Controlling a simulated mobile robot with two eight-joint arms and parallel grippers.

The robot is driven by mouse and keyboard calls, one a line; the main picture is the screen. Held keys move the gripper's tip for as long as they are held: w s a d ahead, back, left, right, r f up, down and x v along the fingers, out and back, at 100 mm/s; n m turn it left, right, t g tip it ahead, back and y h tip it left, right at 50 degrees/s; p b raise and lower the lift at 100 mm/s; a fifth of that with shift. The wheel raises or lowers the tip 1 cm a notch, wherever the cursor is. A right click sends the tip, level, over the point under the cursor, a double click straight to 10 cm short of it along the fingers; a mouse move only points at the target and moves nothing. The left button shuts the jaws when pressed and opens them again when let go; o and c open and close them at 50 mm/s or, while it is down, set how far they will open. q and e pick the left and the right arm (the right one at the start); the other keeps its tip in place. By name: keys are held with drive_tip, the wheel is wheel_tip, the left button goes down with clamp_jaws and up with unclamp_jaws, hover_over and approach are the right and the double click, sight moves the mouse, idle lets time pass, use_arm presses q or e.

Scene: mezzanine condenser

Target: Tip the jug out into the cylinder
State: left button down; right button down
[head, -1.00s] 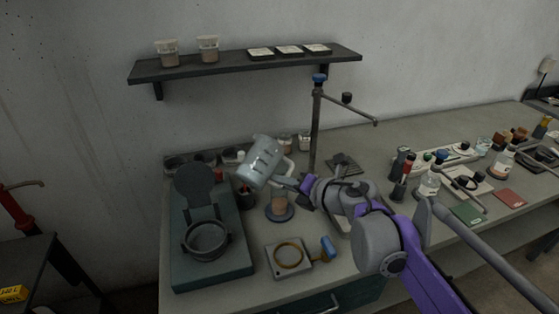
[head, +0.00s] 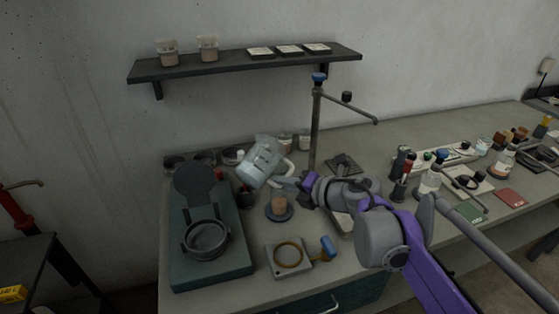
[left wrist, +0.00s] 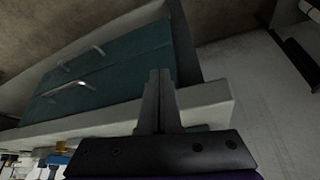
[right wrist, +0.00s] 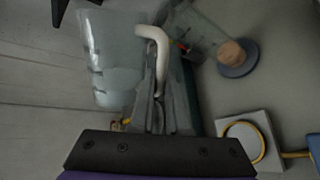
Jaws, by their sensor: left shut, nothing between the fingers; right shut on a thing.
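The clear jug (head: 262,163) with a pale handle is held tilted in the air above the back left of the bench. My right gripper (head: 301,186) is shut on its handle (right wrist: 160,50); the jug's body (right wrist: 118,58) shows left of the fingers in the right wrist view. The cylinder (head: 279,207) stands upright on a blue round base, with brown stuff low inside; its clear wall (right wrist: 200,24) shows faintly in the right wrist view. The jug is above and slightly left of it. I cannot see liquid running. My left gripper (left wrist: 158,102) is shut and empty, away from both.
A dark green device with a round pan (head: 206,239) stands left of the cylinder. A grey plate with a yellow ring (head: 289,255) lies in front, beside a blue-headed tool (head: 327,247). A metal post (head: 315,130) rises behind. Bottles crowd the right.

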drive_tip(key=shift+s+a, duration=0.1)
drive_tip(key=shift+a, duration=0.05)
drive_tip(key=shift+m, duration=0.3)
drive_tip(key=shift+r+g, duration=0.15)
drive_tip(key=shift+g, duration=0.15)
drive_tip(key=shift+r, duration=0.1)
idle(0.3)
drive_tip(key=shift+w+d+m, duration=0.2)
drive_tip(key=shift+m, duration=0.1)
drive_tip(key=shift+a+r, duration=0.1)
drive_tip(key=shift+y, duration=0.3)
drive_tip(key=shift+r, duration=0.1)
